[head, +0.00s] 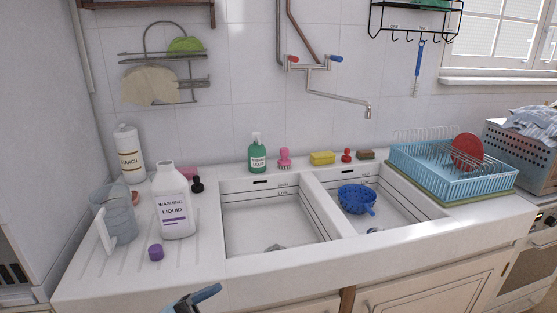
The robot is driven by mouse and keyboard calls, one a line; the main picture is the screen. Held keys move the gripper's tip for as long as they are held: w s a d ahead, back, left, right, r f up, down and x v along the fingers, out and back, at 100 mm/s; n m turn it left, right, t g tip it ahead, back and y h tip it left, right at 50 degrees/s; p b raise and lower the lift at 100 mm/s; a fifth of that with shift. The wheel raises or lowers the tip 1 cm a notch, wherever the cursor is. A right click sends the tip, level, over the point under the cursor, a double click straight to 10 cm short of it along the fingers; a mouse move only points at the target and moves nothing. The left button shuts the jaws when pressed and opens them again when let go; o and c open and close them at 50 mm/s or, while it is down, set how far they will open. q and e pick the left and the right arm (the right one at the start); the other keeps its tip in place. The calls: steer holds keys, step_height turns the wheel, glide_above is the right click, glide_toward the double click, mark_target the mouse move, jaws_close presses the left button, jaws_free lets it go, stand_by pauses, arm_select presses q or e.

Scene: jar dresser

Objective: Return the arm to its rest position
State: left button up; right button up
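A gripper with a blue-edged finger (195,301) pokes up at the bottom edge, below the sink counter's front; I take it to be my right one. Most of it is cut off, and I cannot tell if it is open or shut. Dark parts at the left edge (12,274) look like my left gripper, low beside the counter. Its fingers are not clear. Nothing is seen held in either one.
A double white sink (275,258) holds a blue colander (356,199) on the right. A washing liquid bottle (173,205), purple cap (155,252) and clear jug (117,214) stand left. A blue dish rack (440,164) stands right.

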arm_select(q)
steer(key=s+a+f+n+t+y, duration=0.1)
steer(key=s+a+f+n+y, duration=0.25)
steer(key=f+n+y, duration=0.45)
steer(key=s+a+f+n+t+y, duration=0.1)
steer(key=s+a+f+n+y, duration=0.15)
steer(key=s+f+n, duration=0.5)
steer(key=s+a+f+n+t+y, duration=0.1)
steer(key=s+a+f+n+y, duration=0.1)
steer(key=f+n+y, duration=0.65)
step_height(320, 180, up, 12)
steer(key=s+a+m+h+p, duration=0.1)
steer(key=m+p, duration=0.1)
steer(key=p, duration=1.4)
steer(key=shift+s+f+m+h+p, duration=0.2)
steer(key=shift+m+h+p, duration=0.1)
steer(key=shift+m+p, duration=0.1)
arm_select(e)
step_height(320, 180, up, 13)
steer(key=s+d, duration=0.1)
steer(key=shift+s+r+n, duration=0.15)
steer(key=shift+r+n, duration=0.05)
steer(key=shift+n, duration=0.1)
arm_select(q)
steer(key=shift+a, duration=0.1)
arm_select(e)
steer(key=shift+d+r, duration=0.1)
steer(key=shift+r, duration=0.2)
